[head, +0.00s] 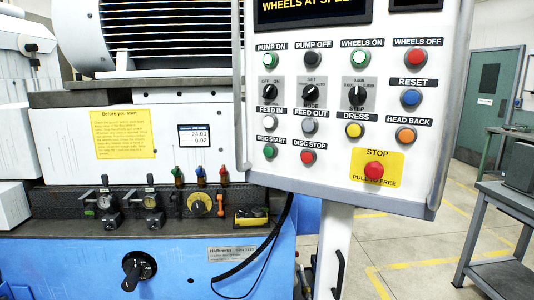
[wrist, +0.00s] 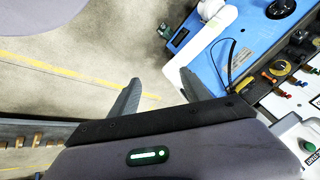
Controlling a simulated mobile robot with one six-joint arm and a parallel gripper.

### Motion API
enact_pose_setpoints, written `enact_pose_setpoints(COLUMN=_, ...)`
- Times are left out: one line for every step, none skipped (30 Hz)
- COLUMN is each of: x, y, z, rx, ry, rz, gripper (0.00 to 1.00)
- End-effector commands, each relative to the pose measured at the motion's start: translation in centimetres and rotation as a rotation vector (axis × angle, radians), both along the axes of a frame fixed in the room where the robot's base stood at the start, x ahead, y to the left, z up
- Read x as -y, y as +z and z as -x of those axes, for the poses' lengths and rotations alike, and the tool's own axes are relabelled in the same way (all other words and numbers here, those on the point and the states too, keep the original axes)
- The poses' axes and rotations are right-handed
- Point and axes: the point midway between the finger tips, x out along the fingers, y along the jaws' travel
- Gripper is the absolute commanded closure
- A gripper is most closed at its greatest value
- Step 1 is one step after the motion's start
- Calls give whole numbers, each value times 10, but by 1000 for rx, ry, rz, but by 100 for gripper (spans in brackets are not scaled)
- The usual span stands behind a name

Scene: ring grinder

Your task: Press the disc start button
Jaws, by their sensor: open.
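The disc start button (head: 270,151) is a small green button low on the left of the grey control panel (head: 330,165), under its "DISC START" label. The red disc stop button (head: 308,157) is just to its right. My gripper (wrist: 160,76) shows in the wrist view with its two dark fingers apart and nothing between them. It points over the floor and the panel's pale post. A green button (wrist: 309,146) with a partly cut-off label shows at the lower right there, apart from the fingers; I cannot read the label fully. My gripper is not in the head view.
A red stop button (head: 374,171) on a yellow plate is at the panel's lower right. Several other buttons and knobs fill the panel. The blue grinder base (head: 180,270) carries gauges and coloured levers at left. A grey table (head: 495,225) stands at right; open floor lies between.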

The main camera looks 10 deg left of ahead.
Motion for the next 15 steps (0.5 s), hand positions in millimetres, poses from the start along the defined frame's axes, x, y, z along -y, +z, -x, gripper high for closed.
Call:
enact_pose_setpoints(x=0, y=0, z=0, rx=0, ry=0, rz=0, gripper=55)
enact_pose_setpoints(x=0, y=0, z=0, rx=0, ry=0, rz=0, gripper=61)
enact_pose_setpoints(x=0, y=0, z=0, rx=0, ry=0, rz=0, gripper=69)
enact_pose_setpoints(x=0, y=0, z=0, rx=0, ry=0, rz=0, gripper=75)
enact_pose_setpoints(x=0, y=0, z=0, rx=0, ry=0, rz=0, gripper=81)
enact_pose_setpoints(x=0, y=0, z=0, rx=0, ry=0, rz=0, gripper=89)
enact_pose_setpoints(x=0, y=0, z=0, rx=0, ry=0, rz=0, gripper=95)
enact_pose_setpoints(x=0, y=0, z=0, rx=0, ry=0, rz=0, gripper=100)
enact_pose_setpoints(x=0, y=0, z=0, rx=0, ry=0, rz=0, gripper=100)
enact_pose_setpoints(x=0, y=0, z=0, rx=0, ry=0, rz=0, gripper=100)
enact_pose_setpoints(x=0, y=0, z=0, rx=0, ry=0, rz=0, gripper=100)
enact_pose_setpoints(x=0, y=0, z=0, rx=0, ry=0, rz=0, gripper=100)
enact_pose_setpoints(x=0, y=0, z=0, rx=0, ry=0, rz=0, gripper=100)
enact_pose_setpoints(x=0, y=0, z=0, rx=0, ry=0, rz=0, gripper=100)
enact_pose_setpoints(x=0, y=0, z=0, rx=0, ry=0, rz=0, gripper=100)
